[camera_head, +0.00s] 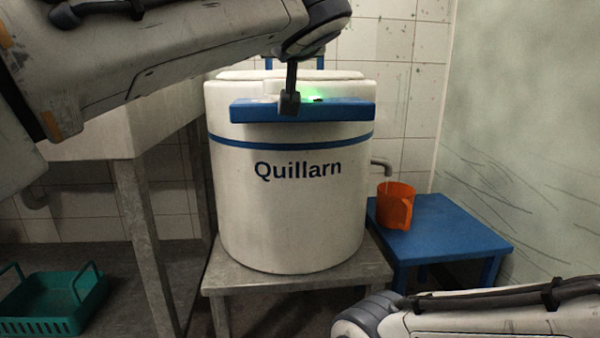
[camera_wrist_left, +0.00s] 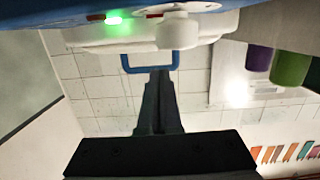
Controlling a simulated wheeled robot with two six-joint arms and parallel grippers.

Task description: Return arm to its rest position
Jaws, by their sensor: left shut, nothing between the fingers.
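My left arm comes in from the upper left in the head view. Its gripper (camera_head: 289,103) points down in front of the blue panel of the white Quillarn vat (camera_head: 290,205), near a lit green light (camera_head: 316,97). Whether it touches the panel I cannot tell. In the left wrist view the fingers (camera_wrist_left: 160,75) are together with nothing between them, and the blue panel (camera_wrist_left: 50,14) and green light (camera_wrist_left: 118,18) lie along the top edge. My right arm shows at the lower right of the head view; its gripper is out of view.
The vat stands on a metal stand (camera_head: 300,284). An orange jug (camera_head: 396,205) sits under a spout (camera_head: 381,162) on a blue stool (camera_head: 440,235). A green basket (camera_head: 50,303) is at lower left, beside a metal-legged table. A blue handle (camera_wrist_left: 150,53) shows in the wrist view.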

